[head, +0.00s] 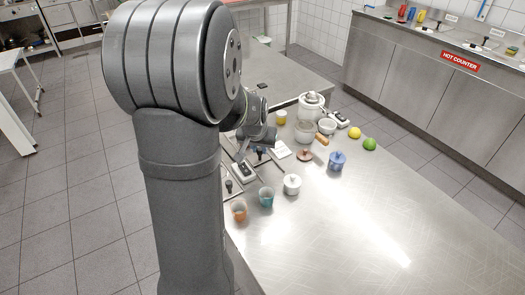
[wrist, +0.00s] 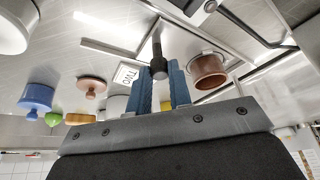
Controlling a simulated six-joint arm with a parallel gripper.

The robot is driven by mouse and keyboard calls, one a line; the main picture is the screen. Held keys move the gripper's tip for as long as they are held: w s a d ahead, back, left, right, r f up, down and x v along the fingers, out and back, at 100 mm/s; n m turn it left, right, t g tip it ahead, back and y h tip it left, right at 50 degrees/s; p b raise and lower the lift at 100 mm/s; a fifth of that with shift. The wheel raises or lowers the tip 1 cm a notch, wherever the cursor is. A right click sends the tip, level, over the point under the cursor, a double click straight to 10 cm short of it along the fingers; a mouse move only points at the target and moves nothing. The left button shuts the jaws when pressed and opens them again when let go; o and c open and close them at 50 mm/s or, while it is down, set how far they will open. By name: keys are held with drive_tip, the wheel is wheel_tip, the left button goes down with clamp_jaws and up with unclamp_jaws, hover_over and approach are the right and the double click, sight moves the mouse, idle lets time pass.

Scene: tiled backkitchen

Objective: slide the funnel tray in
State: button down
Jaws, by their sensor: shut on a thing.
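My gripper (wrist: 160,90) shows in the wrist view with two blue fingers. They are shut on a black knobbed handle (wrist: 158,66), whose stem rises between the fingertips. I cannot tell for sure that this handle belongs to the funnel tray. Thin metal frame edges (wrist: 113,50) lie on the steel surface beyond it, and no funnel shape is clear.
A label card reading TWO (wrist: 127,74) and a brown cup (wrist: 208,68) flank the fingers. On the table stand a teal cup (head: 266,197), an orange cup (head: 239,211), a white lidded pot (head: 292,185) and a blue jar (head: 337,161). The front right is clear.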

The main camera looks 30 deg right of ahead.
drive_tip(key=shift+w, duration=1.5)
drive_tip(key=c, duration=1.4)
unclamp_jaws()
drive_tip(key=shift+w, duration=0.15)
drive_tip(key=shift+o, duration=0.4)
drive_tip(key=v, duration=1.7)
drive_tip(key=shift+r, duration=0.2)
drive_tip(key=shift+f, duration=0.1)
hover_over(255, 155)
wheel_tip(255, 155, down, 16)
drive_tip(key=shift+r, duration=0.1)
